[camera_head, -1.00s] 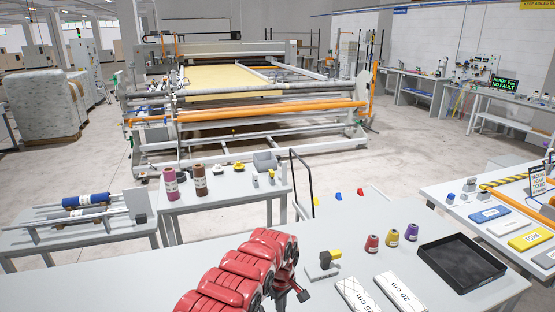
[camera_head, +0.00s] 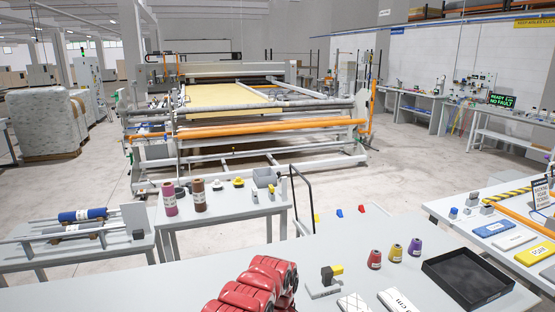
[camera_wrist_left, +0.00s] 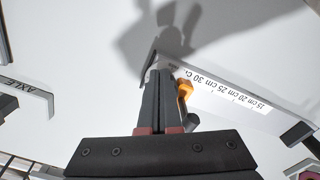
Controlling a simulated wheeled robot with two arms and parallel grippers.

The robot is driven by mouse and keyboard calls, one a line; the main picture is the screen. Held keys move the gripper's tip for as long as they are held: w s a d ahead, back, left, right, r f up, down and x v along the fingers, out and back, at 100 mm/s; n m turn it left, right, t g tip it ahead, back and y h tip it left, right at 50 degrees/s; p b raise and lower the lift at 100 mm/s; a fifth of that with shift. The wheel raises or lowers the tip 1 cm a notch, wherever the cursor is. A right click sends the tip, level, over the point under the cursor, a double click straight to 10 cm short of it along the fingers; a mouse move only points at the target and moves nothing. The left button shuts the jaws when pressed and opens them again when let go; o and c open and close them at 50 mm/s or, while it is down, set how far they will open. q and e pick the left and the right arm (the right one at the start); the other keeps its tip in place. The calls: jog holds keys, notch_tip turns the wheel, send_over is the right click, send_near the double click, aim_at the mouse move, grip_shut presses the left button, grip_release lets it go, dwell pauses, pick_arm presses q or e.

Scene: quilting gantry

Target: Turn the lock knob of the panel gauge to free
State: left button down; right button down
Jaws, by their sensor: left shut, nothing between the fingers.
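In the left wrist view, a pale bar with a white scale printed in cm (camera_wrist_left: 222,95), apparently the panel gauge, lies on a light surface. An orange knob (camera_wrist_left: 184,89) stands at its left end, partly covered by my fingers. My left gripper (camera_wrist_left: 157,78) is shut and empty, its tips immediately left of the knob. I cannot tell whether they touch it, or read the knob's lock setting. In the head view only the red links of my left arm show at the bottom edge; its gripper and this gauge are not visible there. My right gripper is in neither view.
The near table holds a grey block with a yellow part (camera_head: 325,283), several thread cones (camera_head: 395,252) and a black tray (camera_head: 466,277). A part marked AXLE (camera_wrist_left: 27,88) is at the wrist view's left. The quilting frame (camera_head: 250,125) stands beyond open floor.

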pick_arm(q)
jog(key=shift+w+a+b, duration=0.25)
jog(key=shift+a+b, duration=0.05)
jog(key=shift+a, duration=0.15)
dwell(0.5)
jog(key=shift+s+a+r+p, duration=0.1)
jog(key=shift+s+p, duration=0.05)
jog(key=shift+p, duration=0.15)
dwell(0.3)
jog(key=shift+s+a+b, duration=0.15)
jog(key=shift+s+b, duration=0.05)
jog(key=shift+b, duration=0.1)
dwell(0.6)
jog(key=shift+s+d, duration=0.25)
notch_tip(320, 180, up, 6)
jog(key=shift+f+p, duration=0.1)
jog(key=shift+p, duration=0.6)
